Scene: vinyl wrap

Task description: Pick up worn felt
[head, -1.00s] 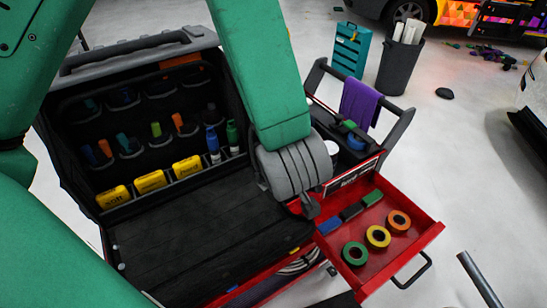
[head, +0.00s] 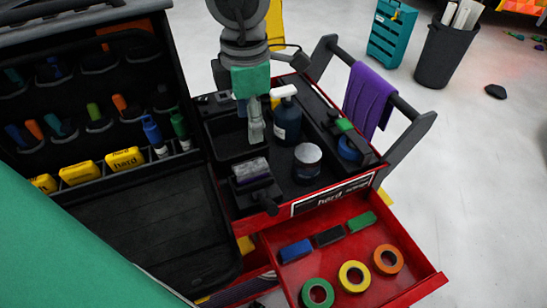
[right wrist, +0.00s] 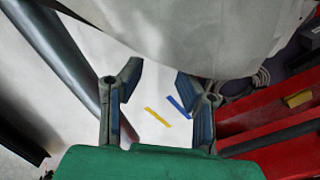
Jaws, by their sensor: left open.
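I cannot tell for certain which thing is the worn felt. A grey, rough-topped block (head: 250,170) sits in a black holder on the cart's top tray. In the red drawer below lie a blue bar (head: 295,250), a black bar (head: 329,236) and a green bar (head: 361,222). My left gripper (head: 256,125) is open above the tray, pointing down, just behind the grey block and apart from it. My right gripper (right wrist: 158,76) shows in the right wrist view with its fingers spread and nothing between them.
A dark bottle (head: 287,117) and a round jar (head: 307,162) stand close right of my left gripper. Green, yellow (head: 354,276) and orange tape rolls lie in the open drawer. A purple cloth (head: 369,98) hangs on the cart handle. A pale sheet (right wrist: 190,35) lies beyond my right fingers.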

